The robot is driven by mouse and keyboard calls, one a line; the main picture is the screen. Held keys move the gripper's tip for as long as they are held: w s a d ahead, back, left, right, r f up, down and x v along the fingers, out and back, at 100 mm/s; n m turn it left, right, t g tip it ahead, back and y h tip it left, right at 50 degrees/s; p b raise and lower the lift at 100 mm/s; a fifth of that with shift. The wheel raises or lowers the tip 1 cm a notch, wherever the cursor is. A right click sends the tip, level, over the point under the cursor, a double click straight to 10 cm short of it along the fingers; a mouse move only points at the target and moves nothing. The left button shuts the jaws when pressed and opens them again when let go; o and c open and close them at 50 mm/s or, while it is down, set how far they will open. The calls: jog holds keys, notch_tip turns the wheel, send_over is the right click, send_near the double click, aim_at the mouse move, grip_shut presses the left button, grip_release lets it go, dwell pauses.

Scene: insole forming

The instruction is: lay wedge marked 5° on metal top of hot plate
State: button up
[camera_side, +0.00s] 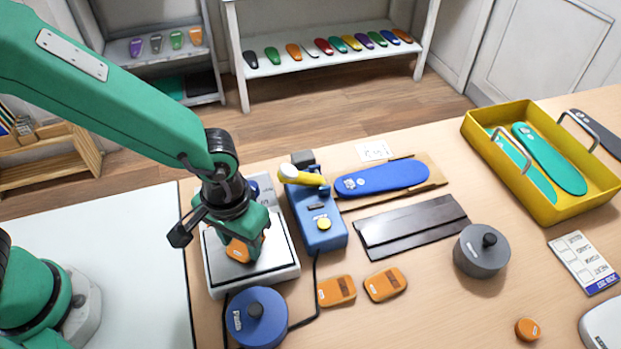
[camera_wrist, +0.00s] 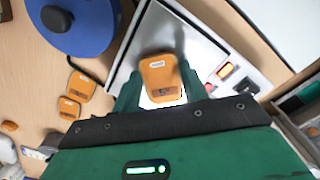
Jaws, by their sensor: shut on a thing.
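My gripper (camera_side: 244,246) is shut on an orange wedge (camera_side: 238,250) over the hot plate (camera_side: 262,282). In the wrist view the same wedge (camera_wrist: 160,76) sits between the two green fingers, with the pale metal top of the hot plate (camera_wrist: 150,40) behind it. I cannot tell whether the wedge touches the top. Two more orange wedges, one on the left (camera_side: 337,290) and one on the right (camera_side: 385,284), lie on the table to the right of the hot plate.
A blue round weight (camera_side: 258,320) stands in front of the hot plate. A blue device with a yellow handle (camera_side: 318,228) is close on its right. Further right are a dark plate (camera_side: 410,228), a grey weight (camera_side: 481,258) and a yellow tray (camera_side: 545,212).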

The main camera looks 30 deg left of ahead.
aim_at(241, 247)
jog(key=shift+f, duration=0.1)
jog(key=o, duration=0.9)
jog(key=shift+o, duration=0.2)
notch_tip(241, 247, up, 12)
dwell(0.7)
jog(key=s+a+r+t, duration=0.1)
jog(key=a+r+t, duration=0.1)
jog(key=a, duration=1)
jog(key=s+a+r+t, duration=0.2)
jog(key=a+r, duration=0.3)
jog(key=a, duration=0.7)
jog(key=shift+s+a+t, duration=0.2)
jog(key=shift+s+t, duration=0.1)
jog(key=shift+t, duration=0.5)
